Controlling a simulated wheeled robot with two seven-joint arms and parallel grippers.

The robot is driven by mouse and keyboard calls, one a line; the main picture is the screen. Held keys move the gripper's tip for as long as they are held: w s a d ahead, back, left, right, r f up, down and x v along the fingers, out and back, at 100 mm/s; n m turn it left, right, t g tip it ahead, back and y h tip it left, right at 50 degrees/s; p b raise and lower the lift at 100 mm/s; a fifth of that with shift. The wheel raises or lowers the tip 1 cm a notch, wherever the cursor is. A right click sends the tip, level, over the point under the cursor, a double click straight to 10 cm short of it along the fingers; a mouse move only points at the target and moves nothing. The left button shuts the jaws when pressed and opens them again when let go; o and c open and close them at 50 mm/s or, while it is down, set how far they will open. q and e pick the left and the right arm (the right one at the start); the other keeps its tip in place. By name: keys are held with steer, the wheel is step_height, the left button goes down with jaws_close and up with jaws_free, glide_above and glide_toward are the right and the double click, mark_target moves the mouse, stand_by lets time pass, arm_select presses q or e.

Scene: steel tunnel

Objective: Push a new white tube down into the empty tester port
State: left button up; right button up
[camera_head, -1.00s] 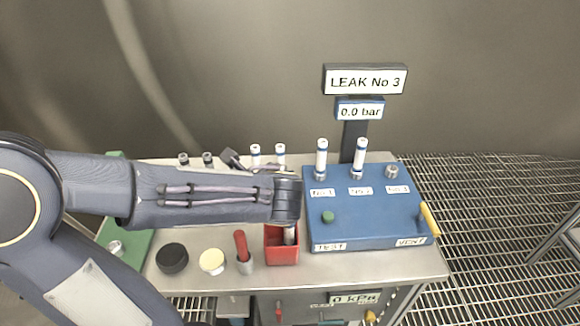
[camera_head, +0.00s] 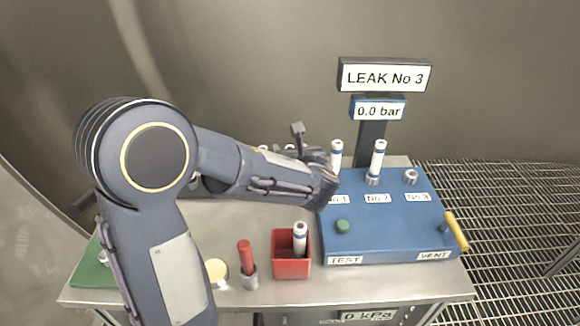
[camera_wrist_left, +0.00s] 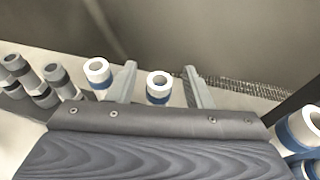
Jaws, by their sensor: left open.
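The blue tester box (camera_head: 390,225) has ports No 1, No 2 and No 3. White tubes with blue bands stand upright at No 1 (camera_head: 336,155) and No 2 (camera_head: 378,158). The No 3 port (camera_head: 410,177) is an empty metal ring. My left gripper (camera_head: 300,152) is over the back of the bench, its fingers largely hidden by my arm. In the left wrist view the open fingers (camera_wrist_left: 160,72) stand either side of a white tube (camera_wrist_left: 159,87), with a gap on each side. Another white tube (camera_wrist_left: 97,72) stands outside the left finger.
A red bin (camera_head: 291,268) holds a white blue-banded tube (camera_head: 300,238). A red-handled tool (camera_head: 246,258) and a cream disc (camera_head: 216,270) are left of it. A green button (camera_head: 342,226) and yellow lever (camera_head: 456,232) are on the tester. Several dark grey tubes (camera_wrist_left: 40,85) stand left of the gripper.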

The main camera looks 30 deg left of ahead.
arm_select(q)
steer(key=shift+c, duration=0.5)
jaws_close()
